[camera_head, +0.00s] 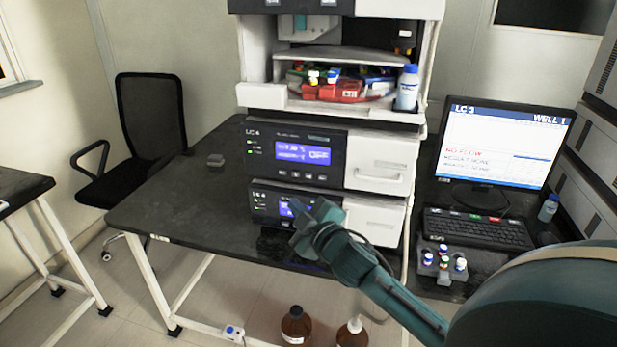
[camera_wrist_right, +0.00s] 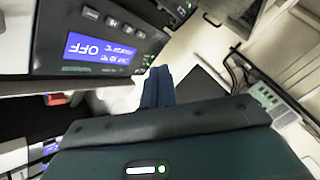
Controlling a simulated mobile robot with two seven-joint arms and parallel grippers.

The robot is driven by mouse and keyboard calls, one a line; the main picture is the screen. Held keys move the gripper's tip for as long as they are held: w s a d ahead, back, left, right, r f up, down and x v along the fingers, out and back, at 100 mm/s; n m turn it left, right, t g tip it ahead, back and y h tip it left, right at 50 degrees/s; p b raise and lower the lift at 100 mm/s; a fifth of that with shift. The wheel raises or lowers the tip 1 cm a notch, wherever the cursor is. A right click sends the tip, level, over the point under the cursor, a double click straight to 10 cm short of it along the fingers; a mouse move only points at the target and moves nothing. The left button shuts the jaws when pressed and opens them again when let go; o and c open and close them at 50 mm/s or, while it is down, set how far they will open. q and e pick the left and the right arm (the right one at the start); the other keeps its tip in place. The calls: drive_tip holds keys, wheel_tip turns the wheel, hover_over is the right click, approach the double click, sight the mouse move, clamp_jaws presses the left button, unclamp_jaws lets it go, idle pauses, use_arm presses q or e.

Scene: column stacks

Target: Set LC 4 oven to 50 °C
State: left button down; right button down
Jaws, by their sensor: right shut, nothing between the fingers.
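Two oven-like modules are stacked on the black bench. The upper module (camera_head: 295,152) has a label that looks like LC 4, a lit blue display (camera_head: 302,152) and a row of small buttons below it. The lower module (camera_head: 262,205) has a similar label, too small to read surely. My right gripper (camera_head: 316,214) is shut and empty in front of the lower module, covering part of its blue display. In the wrist view, the shut fingers (camera_wrist_right: 158,88) are beside an upside-down panel with a blue display (camera_wrist_right: 100,48) reading OFF and several buttons (camera_wrist_right: 115,22). My left gripper is not in view.
A tray of bottles and vials (camera_head: 340,90) sits above the modules. At right are a monitor (camera_head: 500,145) showing LC 3 and NO FLOW, a keyboard (camera_head: 475,230) and a vial rack (camera_head: 441,263). Brown bottles (camera_head: 296,325) stand on the floor. The bench's left side is mostly clear.

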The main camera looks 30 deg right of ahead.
sight(309, 176)
use_arm(q)
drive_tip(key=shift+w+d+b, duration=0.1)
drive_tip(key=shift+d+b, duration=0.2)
drive_tip(key=shift+b, duration=0.25)
use_arm(e)
drive_tip(key=w+d, duration=0.5)
drive_tip(key=d, duration=0.1)
drive_tip(key=shift+w+d, duration=0.35)
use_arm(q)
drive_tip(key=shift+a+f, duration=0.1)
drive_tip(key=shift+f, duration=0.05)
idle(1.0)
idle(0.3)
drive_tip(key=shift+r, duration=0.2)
use_arm(e)
drive_tip(key=shift+w+d, duration=0.3)
